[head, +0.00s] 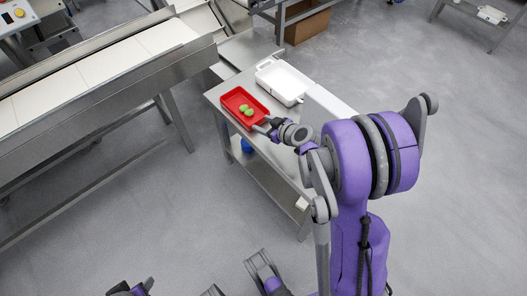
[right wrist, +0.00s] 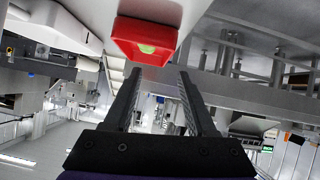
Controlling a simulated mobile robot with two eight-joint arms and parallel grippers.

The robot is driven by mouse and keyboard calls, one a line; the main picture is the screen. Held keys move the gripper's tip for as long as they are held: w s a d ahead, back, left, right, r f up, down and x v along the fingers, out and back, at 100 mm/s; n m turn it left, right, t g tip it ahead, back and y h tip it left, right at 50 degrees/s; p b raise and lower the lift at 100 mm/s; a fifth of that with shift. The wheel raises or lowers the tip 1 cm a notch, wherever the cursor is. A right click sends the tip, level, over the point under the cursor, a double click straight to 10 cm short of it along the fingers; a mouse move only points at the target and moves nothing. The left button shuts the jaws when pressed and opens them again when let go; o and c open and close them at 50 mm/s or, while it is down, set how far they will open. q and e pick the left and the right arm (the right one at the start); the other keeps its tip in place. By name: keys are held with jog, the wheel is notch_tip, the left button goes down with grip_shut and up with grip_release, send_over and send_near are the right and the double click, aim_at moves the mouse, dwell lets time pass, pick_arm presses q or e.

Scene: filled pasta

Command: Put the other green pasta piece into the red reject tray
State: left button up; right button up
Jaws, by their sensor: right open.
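The red reject tray (head: 229,103) lies at the left end of the steel table in the head view. Two green pasta pieces (head: 246,109) lie in it, close together. In the right wrist view the red tray (right wrist: 130,42) is ahead of the fingertips, with green pasta (right wrist: 147,48) showing in it. My right gripper (head: 260,128) is beside the tray's near right edge. Its fingers (right wrist: 157,74) are open, with nothing between them.
A white tray (head: 262,72) stands behind and right of the red one on the steel table (head: 217,91). A pale box-like thing (head: 325,103) is at the table's right. A conveyor (head: 100,75) runs along the left.

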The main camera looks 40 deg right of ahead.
jog(key=s+a+r+g+y, duration=0.1)
jog(key=s+a+r+g, duration=0.1)
jog(key=s+a, duration=0.35)
jog(key=s+a+r+g+y, duration=0.1)
jog(key=s+a+r+g, duration=0.15)
jog(key=a, duration=0.65)
jog(key=s+a+m+g+h, duration=0.2)
jog(key=s+a, duration=0.1)
jog(key=s, duration=1.3)
jog(key=shift+a+g, duration=0.35)
jog(key=shift+f, duration=0.1)
jog(key=shift+c, duration=0.6)
jog(key=shift+s+d, duration=0.1)
